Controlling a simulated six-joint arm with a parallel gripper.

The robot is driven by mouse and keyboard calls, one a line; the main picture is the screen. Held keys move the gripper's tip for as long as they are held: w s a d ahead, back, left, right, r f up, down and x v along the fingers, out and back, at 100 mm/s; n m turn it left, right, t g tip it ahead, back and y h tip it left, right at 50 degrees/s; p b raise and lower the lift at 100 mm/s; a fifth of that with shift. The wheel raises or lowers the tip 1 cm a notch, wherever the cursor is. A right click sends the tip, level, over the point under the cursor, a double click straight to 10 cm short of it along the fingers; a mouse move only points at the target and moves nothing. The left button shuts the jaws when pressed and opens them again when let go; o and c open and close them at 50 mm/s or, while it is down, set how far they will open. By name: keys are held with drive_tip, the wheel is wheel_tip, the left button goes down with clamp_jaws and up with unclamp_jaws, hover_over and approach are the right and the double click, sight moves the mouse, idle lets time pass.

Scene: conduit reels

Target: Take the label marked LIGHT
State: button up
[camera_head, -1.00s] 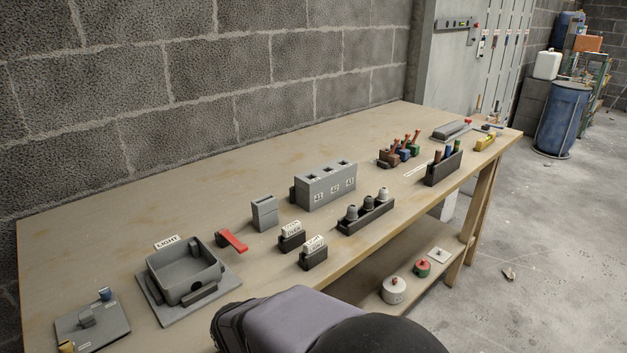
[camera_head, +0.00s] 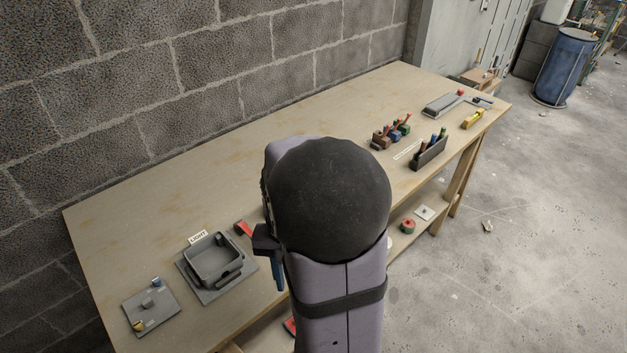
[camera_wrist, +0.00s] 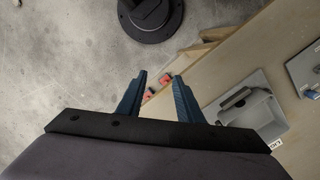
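A white sign reading LIGHT (camera_head: 198,237) stands at the back edge of the grey open box (camera_head: 214,262) on the table. Its edge also shows in the wrist view (camera_wrist: 274,145), beside the box (camera_wrist: 250,108). The small label blocks in black holders seen earlier are hidden behind my arm in the head view. My gripper (camera_head: 278,284) is right of the box, near the table's front edge, partly hidden by my arm. In the wrist view my gripper (camera_wrist: 159,77) has its two blue fingers apart with nothing held between them.
A grey plate with small parts (camera_head: 152,306) lies at the table's left end. Small red things (camera_wrist: 150,94) show beyond the fingers. A red lever (camera_head: 243,228) stands right of the box. Coloured tools in a black rack (camera_head: 429,153) stand at right. The back of the table is clear.

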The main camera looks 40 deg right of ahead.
drive_tip(key=w+d+r+m+p, duration=0.2)
drive_tip(key=d+p, duration=0.2)
drive_tip(key=p, duration=0.1)
drive_tip(key=w+d+r+m+p, duration=0.2)
drive_tip(key=w+d+m+p, duration=0.1)
drive_tip(key=d+p, duration=0.2)
drive_tip(key=w+d+r+m+t+p, duration=0.1)
drive_tip(key=w+d+r+m+p, duration=0.1)
drive_tip(key=p, duration=0.5)
drive_tip(key=shift+w+d+m+h, duration=0.15)
drive_tip(key=shift+w+d+m, duration=0.2)
drive_tip(key=shift+d, duration=0.35)
drive_tip(key=shift+w+d+m+h, duration=0.15)
drive_tip(key=shift+w+d+m, duration=0.15)
drive_tip(key=shift+d, duration=0.35)
drive_tip(key=shift+f+b, duration=3.25)
drive_tip(key=shift+f, duration=1.15)
